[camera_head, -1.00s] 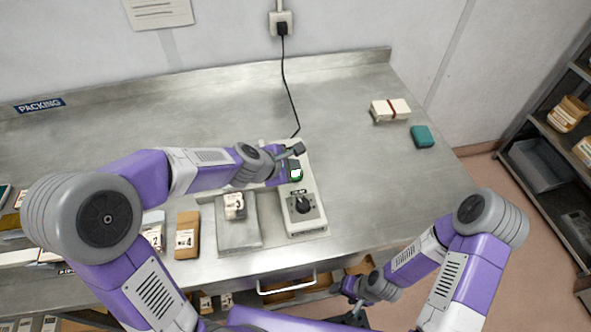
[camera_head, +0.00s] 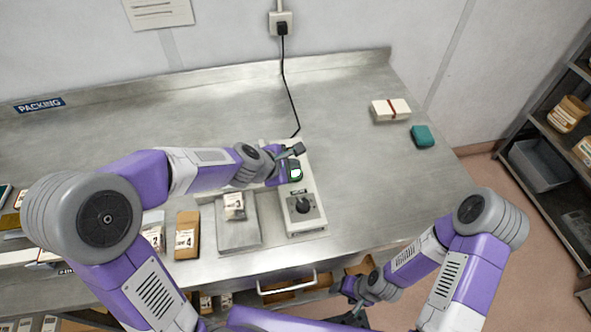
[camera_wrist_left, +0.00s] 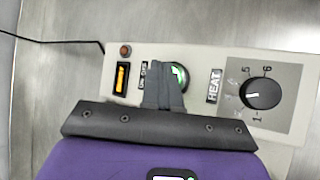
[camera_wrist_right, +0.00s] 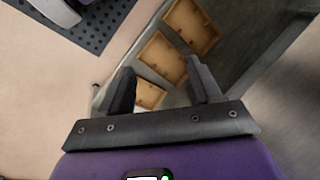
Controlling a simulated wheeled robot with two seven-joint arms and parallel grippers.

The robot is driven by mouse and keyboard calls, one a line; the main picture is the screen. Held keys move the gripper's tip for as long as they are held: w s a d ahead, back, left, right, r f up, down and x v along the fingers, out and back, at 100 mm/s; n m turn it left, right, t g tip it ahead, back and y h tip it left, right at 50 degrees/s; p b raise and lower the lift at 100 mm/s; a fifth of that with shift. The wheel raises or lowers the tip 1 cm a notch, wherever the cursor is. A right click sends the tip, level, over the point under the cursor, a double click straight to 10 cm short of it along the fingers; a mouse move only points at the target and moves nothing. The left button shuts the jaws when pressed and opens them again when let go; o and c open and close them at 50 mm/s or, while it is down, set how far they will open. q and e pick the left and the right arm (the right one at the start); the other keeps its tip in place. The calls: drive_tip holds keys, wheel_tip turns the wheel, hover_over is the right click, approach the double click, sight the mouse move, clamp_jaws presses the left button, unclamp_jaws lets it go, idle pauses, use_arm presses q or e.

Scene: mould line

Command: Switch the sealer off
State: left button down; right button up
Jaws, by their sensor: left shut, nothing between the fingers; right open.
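The sealer (camera_head: 312,222) is a long pale machine on the steel bench, its cord running back to a wall socket. In the left wrist view its panel (camera_wrist_left: 207,58) shows an orange rocker switch (camera_wrist_left: 121,77) beside an ON/OFF label, a small reddish lamp (camera_wrist_left: 125,49) and a black HEAT knob (camera_wrist_left: 262,93). My left gripper (camera_wrist_left: 166,72) is shut and empty over the panel, between switch and knob, partly covering a round green-marked part (camera_wrist_left: 181,76). I cannot tell whether the fingertips touch. My right gripper (camera_wrist_right: 160,85) is open and empty, low before the bench.
A grey plate (camera_head: 238,233) holding a numbered packet (camera_head: 234,205) and a brown packet (camera_head: 187,235) lie left of the sealer. A banded white stack (camera_head: 390,109) and a teal block (camera_head: 422,136) lie at the back right. The bench right of the sealer is clear.

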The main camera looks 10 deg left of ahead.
use_arm(q)
drive_tip(key=shift+f+b, duration=0.4)
drive_tip(key=shift+f, duration=0.05)
drive_tip(key=shift+r+p, duration=0.5)
drive_tip(key=shift+r, duration=0.1)
wheel_tip(320, 180, up, 6)
drive_tip(key=p, duration=0.6)
drive_tip(key=shift+s+f, duration=0.1)
drive_tip(key=shift+f, duration=0.1)
